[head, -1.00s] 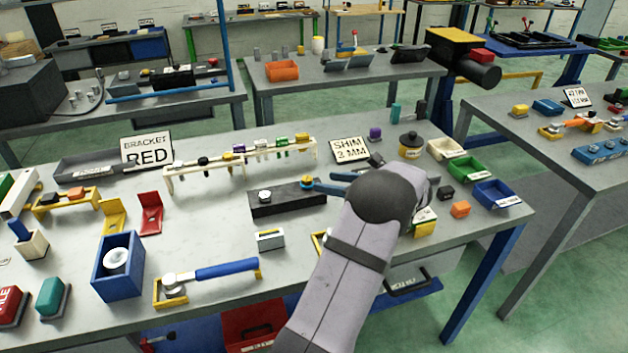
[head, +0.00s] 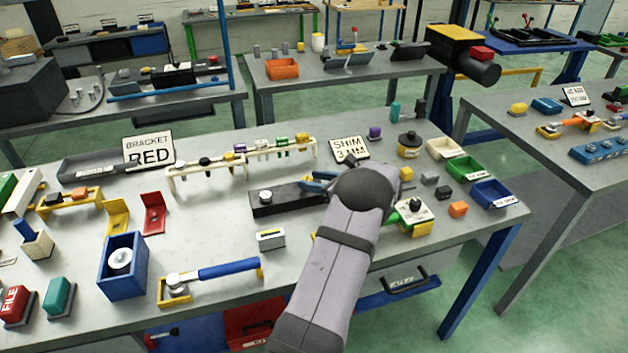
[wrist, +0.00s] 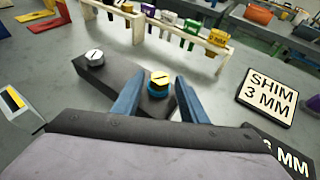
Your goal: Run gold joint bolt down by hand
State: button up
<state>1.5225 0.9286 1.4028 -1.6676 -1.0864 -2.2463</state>
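The gold joint bolt (wrist: 160,79) stands upright at the near end of the dark joint bar (wrist: 112,80) in the wrist view, with a blue ring around its base. A silver slotted bolt (wrist: 95,58) sits at the bar's other end. The blue fingers of my gripper (wrist: 157,98) are apart, one on each side of the gold bolt, with visible gaps. In the head view my gripper (head: 318,181) is at the right end of the bar (head: 275,204), and my wrist hides part of that end. The silver bolt also shows there (head: 265,196).
A "SHIM 3 MM" sign (head: 349,149) stands behind the bar. A cream rack (head: 210,170) with coloured clips is behind left. A blue-handled wrench (head: 228,270) lies at the front left. Blue (head: 494,193) and green bins stand to the right.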

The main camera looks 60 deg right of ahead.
jog(key=c, duration=0.8)
